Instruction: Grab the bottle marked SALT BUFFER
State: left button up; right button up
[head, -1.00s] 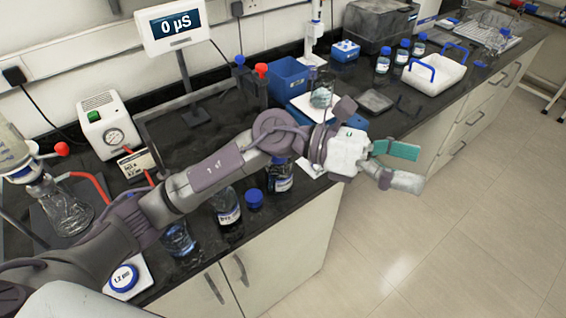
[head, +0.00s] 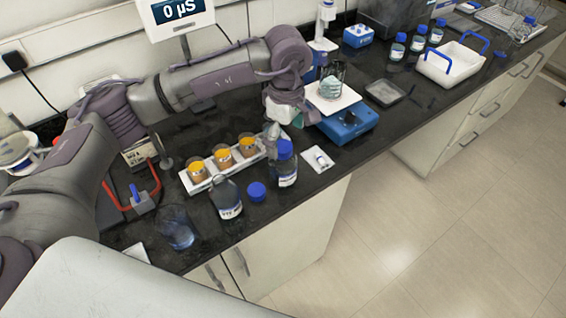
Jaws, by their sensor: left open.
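Bottles with white labels stand on the black bench, but no label is readable, so I cannot tell which is SALT BUFFER. A blue-capped bottle (head: 287,168) stands upright near the front edge. An uncapped clear bottle (head: 227,200) stands to its left, with a loose blue cap (head: 256,192) between them. My left gripper (head: 284,131) is open and points down just behind the blue-capped bottle, whose cap partly covers the fingers. I cannot tell if they touch it. My right gripper is not in view.
A white rack (head: 187,182) holds three orange-filled beakers behind the bottles. A glass of blue liquid (head: 178,230) stands left. A blue balance-like device (head: 350,125) bears a beaker. Several blue-capped bottles (head: 398,48) and a white tray (head: 455,65) stand farther back right.

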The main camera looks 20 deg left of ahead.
aim_at(283, 157)
pick_arm(q)
jog(key=shift+f, duration=0.8)
jog(key=shift+s+f+p, duration=0.1)
jog(key=shift+f+p, duration=0.1)
jog(key=shift+p, duration=0.15)
jog(key=f, duration=0.1)
jog(key=f+p, duration=0.1)
jog(key=f, duration=0.1)
jog(key=f+p, duration=0.1)
jog(key=shift+s+a+f, duration=0.2)
jog(key=shift+a, duration=0.1)
jog(key=shift+f, duration=0.25)
jog(key=c, duration=1.5)
jog(key=shift+w, duration=0.1)
jog(key=shift+c, duration=0.6)
jog(key=shift+r, duration=0.15)
